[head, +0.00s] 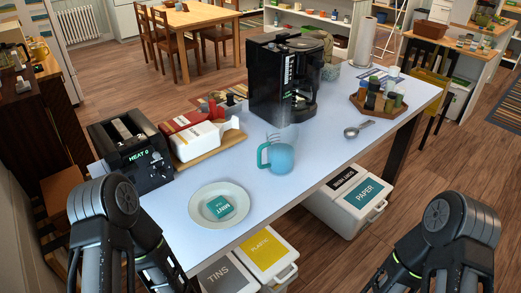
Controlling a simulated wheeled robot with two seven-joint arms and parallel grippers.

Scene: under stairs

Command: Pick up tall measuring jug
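The tall measuring jug (280,159) stands upright on the light-topped table in the head view, near the front edge and in front of the coffee machine. Its lower part looks pale blue, its upper part is clear, and it has a teal handle on its left side. Nothing holds it. My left arm comes in at the lower left and my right arm at the lower right, both apart from the jug. Neither gripper's fingertips show in the frame.
A plate (205,219) with a teal packet (219,207) lies front left of the jug. A toaster (132,150) stands at left, the black coffee machine (282,82) behind, and a measuring scoop (357,129) to the right. Labelled bins (347,205) stand below the table.

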